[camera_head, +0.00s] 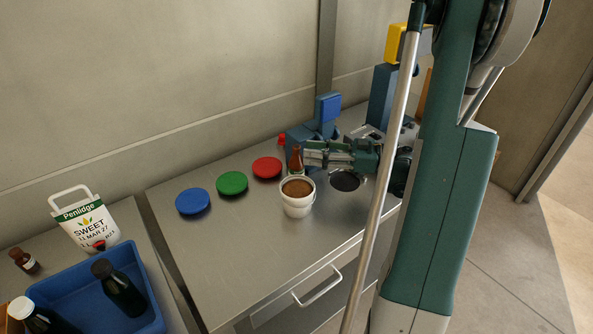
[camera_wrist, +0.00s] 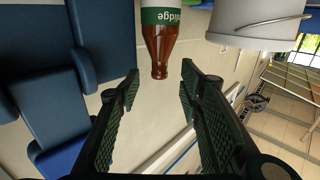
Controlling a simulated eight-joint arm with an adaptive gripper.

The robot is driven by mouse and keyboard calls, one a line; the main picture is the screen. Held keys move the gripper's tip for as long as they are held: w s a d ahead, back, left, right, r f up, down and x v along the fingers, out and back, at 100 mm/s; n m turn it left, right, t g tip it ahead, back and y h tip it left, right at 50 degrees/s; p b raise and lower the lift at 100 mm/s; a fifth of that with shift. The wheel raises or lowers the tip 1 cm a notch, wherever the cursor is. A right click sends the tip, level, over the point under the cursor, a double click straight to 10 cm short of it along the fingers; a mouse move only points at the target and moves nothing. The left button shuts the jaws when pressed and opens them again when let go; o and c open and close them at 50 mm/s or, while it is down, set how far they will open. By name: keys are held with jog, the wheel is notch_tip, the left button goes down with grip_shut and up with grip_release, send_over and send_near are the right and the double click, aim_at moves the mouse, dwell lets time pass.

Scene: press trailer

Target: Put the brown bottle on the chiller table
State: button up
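A brown bottle (camera_head: 295,160) with a green-and-white label stands on the steel table behind a white tub. In the wrist view the brown bottle (camera_wrist: 162,45) shows upside down, its neck just beyond my fingertips and lined up with the gap between them. My gripper (camera_head: 309,155) reaches in from the right, close beside the bottle. In the wrist view my gripper (camera_wrist: 160,84) is open, with nothing between the fingers. Steel tops show at the middle (camera_head: 240,245) and at the left (camera_head: 125,210); I cannot tell which is the chiller table.
The white tub (camera_head: 298,205) of brown contents stands close in front of the bottle. Blue (camera_head: 192,201), green (camera_head: 232,183) and red (camera_head: 267,167) discs lie left. A blue device (camera_head: 327,108) stands behind. A blue crate (camera_head: 85,300) with dark bottles and a Penlidge container (camera_head: 88,222) are far left.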

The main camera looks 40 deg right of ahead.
aim_at(296, 146)
jog(key=shift+w+a, duration=0.15)
jog(key=shift+a, duration=0.05)
jog(key=shift+w, duration=0.1)
jog(key=shift+b+x, duration=0.65)
jog(key=shift+x, duration=1.9)
jog(key=shift+c, duration=0.2)
